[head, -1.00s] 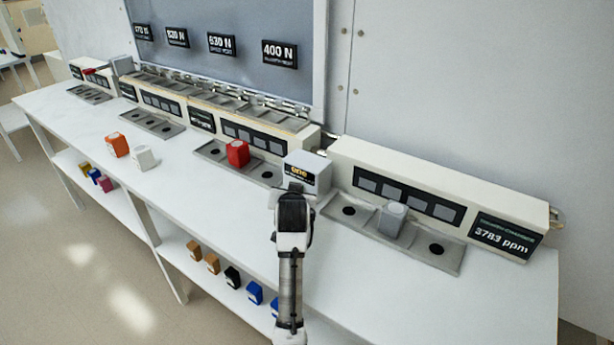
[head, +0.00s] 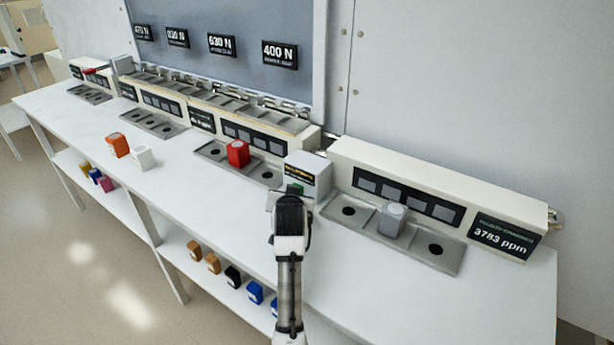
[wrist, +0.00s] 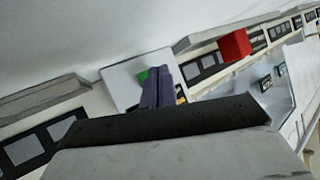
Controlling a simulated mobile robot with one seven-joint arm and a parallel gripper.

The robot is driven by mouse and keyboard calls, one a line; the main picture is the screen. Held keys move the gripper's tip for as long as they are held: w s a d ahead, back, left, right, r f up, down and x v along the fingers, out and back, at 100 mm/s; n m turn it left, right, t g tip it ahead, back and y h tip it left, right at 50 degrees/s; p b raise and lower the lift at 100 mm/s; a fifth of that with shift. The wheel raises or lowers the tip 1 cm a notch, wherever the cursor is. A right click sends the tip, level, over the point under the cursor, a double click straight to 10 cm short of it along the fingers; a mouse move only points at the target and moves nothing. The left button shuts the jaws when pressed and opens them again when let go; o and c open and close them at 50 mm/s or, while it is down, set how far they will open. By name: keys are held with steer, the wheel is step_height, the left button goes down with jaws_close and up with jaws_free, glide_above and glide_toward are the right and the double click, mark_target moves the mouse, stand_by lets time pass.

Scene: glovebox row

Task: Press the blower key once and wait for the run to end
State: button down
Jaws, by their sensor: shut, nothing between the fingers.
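The blower box (head: 308,170) is a small pale grey unit on the bench, with a dark display showing small yellowish text too fine to read. A green key (head: 296,189) is lit low on its front, and it shows in the wrist view (wrist: 143,76) beside the fingertips. My gripper (wrist: 158,92) is shut and empty, its two fingers together in front of the box. In the head view my own wrist hides the fingertips and part of the box's front. I cannot tell whether the fingers touch the key.
A red block (head: 238,153) stands on a grey tray left of the box. A grey block (head: 391,219) stands on the right tray, before a panel reading 3783 ppm (head: 503,238). Orange (head: 117,145) and white (head: 144,157) blocks stand on the bench. Its front right is clear.

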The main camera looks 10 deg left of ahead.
steer(key=shift+s+a+p, duration=0.2)
steer(key=shift+s+a, duration=0.15)
steer(key=shift+s, duration=0.6)
steer(key=shift+s+a+p, duration=0.25)
steer(key=shift+s+a, duration=0.1)
steer(key=shift+s, duration=0.55)
steer(key=shift+s+a+p, duration=0.2)
steer(key=shift+s+a, duration=0.15)
steer(key=shift+s, duration=0.6)
